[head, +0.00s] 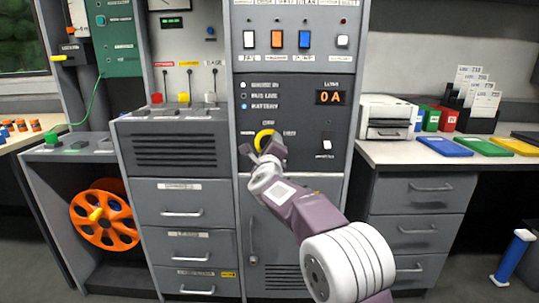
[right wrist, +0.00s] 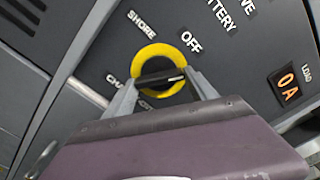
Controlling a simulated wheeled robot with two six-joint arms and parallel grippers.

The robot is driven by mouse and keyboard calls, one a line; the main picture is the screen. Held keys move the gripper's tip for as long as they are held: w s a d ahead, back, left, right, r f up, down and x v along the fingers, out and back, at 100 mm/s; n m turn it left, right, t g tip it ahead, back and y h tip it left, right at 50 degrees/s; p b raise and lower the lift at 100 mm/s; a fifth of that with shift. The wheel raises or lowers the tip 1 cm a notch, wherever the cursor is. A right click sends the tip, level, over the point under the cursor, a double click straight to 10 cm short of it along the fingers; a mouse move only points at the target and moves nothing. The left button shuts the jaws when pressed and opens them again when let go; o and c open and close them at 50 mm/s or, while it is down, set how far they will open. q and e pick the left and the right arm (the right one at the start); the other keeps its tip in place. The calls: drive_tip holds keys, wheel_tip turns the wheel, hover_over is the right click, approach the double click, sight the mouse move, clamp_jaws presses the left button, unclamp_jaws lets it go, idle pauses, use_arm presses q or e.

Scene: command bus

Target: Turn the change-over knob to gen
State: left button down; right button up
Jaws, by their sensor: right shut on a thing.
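The change-over knob (right wrist: 158,80) is a black bar on a yellow ring (right wrist: 151,54) on the dark panel. Its yellow ring also shows in the head view (head: 265,135). In the right wrist view the bar lies nearly level, with a small pale mark towards its right end. SHORE (right wrist: 141,24) and OFF (right wrist: 191,42) are readable around the ring; I cannot read a GEN label. My right gripper (right wrist: 165,90) is shut on the knob, one finger at each side. It covers part of the knob in the head view (head: 263,146). My left gripper is not in view.
The LOAD display (head: 331,97) reads 0 A. Coloured rocker switches (head: 277,39) sit above, and small indicator lights (head: 243,106) beside BATTERY. A printer (head: 388,117) stands on the right counter. Lever switches (head: 184,98) and an orange reel (head: 104,215) are at left.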

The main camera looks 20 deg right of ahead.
drive_tip(key=m+b, duration=0.2)
drive_tip(key=m, duration=0.3)
drive_tip(key=shift+f, duration=0.15)
drive_tip(key=shift+a+m, duration=0.1)
drive_tip(key=shift+m, duration=0.3)
drive_tip(key=o, duration=1.4)
drive_tip(key=shift+c, duration=0.2)
drive_tip(key=shift+b, duration=0.3)
drive_tip(key=v, duration=0.9)
